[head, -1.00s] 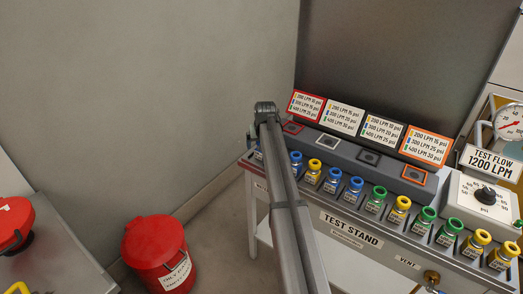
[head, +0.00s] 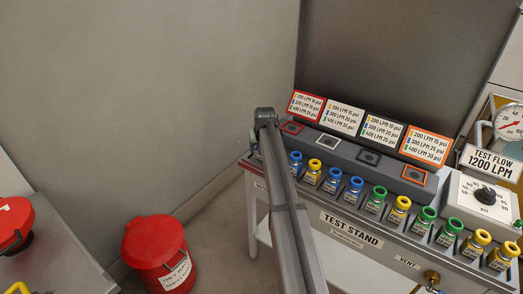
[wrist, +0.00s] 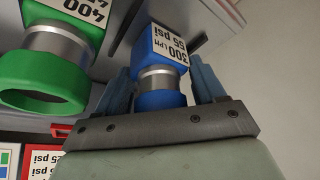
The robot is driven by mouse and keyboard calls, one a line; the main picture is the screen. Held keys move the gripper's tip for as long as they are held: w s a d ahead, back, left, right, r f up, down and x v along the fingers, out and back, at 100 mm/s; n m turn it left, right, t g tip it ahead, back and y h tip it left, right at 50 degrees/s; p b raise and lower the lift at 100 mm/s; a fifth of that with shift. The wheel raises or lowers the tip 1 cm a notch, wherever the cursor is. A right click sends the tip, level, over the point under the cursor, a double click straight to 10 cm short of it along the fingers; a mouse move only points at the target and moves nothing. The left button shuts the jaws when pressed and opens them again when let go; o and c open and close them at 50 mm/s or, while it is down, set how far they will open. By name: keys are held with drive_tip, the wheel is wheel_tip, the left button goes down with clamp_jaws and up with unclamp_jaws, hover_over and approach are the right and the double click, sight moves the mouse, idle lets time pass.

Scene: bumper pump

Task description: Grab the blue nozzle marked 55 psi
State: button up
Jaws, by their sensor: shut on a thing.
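The blue nozzle (wrist: 163,98) shows in the wrist view with a silver collar and a white label reading 300 LPM, 55 psi, upside down in the picture. My gripper (wrist: 162,78) has its two blue-grey fingers on either side of the nozzle and is shut on it. In the head view, my own arm hides the gripper and this nozzle at the left end of the test stand (head: 350,222).
A green nozzle (wrist: 42,92) marked 400 stands close to the left of my gripper in the wrist view. In the head view, several blue, yellow and green nozzles line the stand's front. Square sockets (head: 369,157) and label signs (head: 382,129) are behind them. A red bin (head: 158,255) stands left.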

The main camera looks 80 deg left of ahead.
drive_tip(key=shift+c, duration=1.3)
drive_tip(key=shift+r, duration=0.1)
